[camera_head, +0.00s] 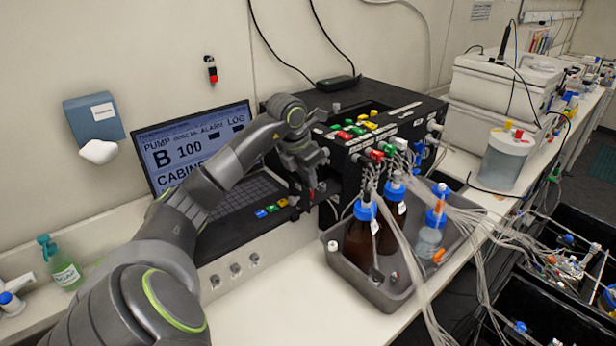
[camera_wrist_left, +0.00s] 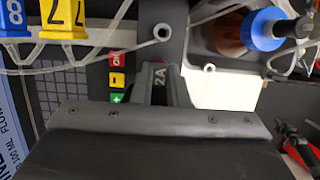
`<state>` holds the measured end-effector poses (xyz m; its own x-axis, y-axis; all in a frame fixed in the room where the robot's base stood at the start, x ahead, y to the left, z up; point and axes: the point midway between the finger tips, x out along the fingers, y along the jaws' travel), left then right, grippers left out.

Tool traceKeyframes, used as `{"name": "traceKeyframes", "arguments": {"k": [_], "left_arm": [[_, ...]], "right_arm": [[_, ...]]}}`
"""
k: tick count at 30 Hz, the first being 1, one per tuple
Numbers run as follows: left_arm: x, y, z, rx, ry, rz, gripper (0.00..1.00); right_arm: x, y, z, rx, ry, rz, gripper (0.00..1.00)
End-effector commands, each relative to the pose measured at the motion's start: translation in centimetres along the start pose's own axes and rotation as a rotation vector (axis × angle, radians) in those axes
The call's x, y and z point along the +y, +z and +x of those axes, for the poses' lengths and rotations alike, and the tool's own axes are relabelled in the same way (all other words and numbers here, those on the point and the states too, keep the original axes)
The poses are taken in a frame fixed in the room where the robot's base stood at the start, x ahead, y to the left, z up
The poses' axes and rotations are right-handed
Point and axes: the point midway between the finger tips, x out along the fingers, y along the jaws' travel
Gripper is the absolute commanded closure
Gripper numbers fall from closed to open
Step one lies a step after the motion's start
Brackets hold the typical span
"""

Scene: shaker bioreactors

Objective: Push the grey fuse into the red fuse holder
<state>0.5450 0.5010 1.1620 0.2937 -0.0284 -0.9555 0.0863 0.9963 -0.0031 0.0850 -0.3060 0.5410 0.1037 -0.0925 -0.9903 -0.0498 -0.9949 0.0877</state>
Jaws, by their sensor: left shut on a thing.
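My left gripper (camera_head: 312,192) is low at the front left of the black pump box. In the head view the fuse cannot be made out. I cannot pick out the red fuse holder for certain. A red and black piece (camera_wrist_left: 298,146) shows partly at the lower right of the left wrist view. My right gripper is not in view.
The black pump box (camera_head: 372,160) carries coloured blocks and tubes. A grey tray (camera_head: 378,292) with brown bottles stands right of the gripper. The laptop (camera_head: 190,145) is behind my left arm. A red and black device (camera_head: 211,70) hangs on the wall. The front counter (camera_head: 290,300) is clear.

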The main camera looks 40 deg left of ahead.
Motion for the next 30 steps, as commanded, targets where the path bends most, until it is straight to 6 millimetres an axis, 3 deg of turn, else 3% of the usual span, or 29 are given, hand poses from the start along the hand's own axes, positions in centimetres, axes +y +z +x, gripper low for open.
{"name": "traceKeyframes", "arguments": {"k": [30], "left_arm": [[0.01,-0.23,0.74,0.000,0.000,0.000,1.00]], "right_arm": [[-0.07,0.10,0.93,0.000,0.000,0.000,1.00]]}}
